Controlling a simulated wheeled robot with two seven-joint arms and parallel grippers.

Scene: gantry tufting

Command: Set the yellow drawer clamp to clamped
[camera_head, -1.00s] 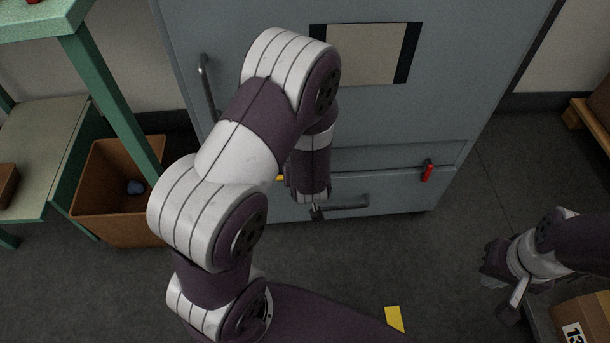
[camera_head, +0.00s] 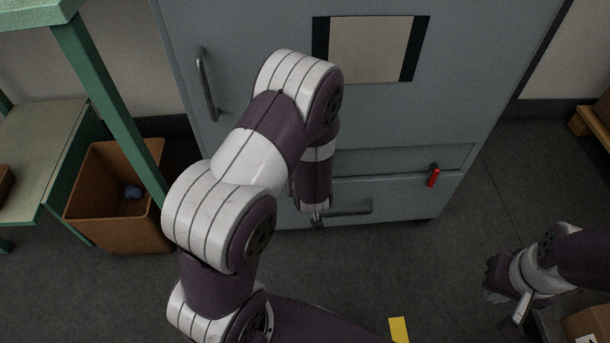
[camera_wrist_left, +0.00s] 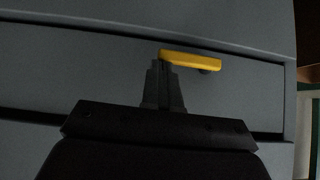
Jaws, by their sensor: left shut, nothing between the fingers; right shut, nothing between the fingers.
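The yellow drawer clamp (camera_wrist_left: 200,60) shows in the left wrist view as a short bar lying nearly level across the grey drawer front, by the seam at its top edge. In the head view my left arm hides it. My left gripper (camera_wrist_left: 160,70) is shut and empty, its tips at the left end of the yellow bar; I cannot tell whether they touch it. In the head view the left gripper (camera_head: 318,220) is low at the drawer front, beside the bar handle. My right gripper (camera_head: 513,312) is shut and empty, away at the lower right.
The grey cabinet (camera_head: 260,40) has a drawer handle (camera_head: 350,209) and a red lever (camera_head: 433,177) hanging down on the right. A brown bin (camera_head: 110,220) and green bench (camera_head: 105,90) stand left. A cardboard box (camera_head: 590,322) is lower right.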

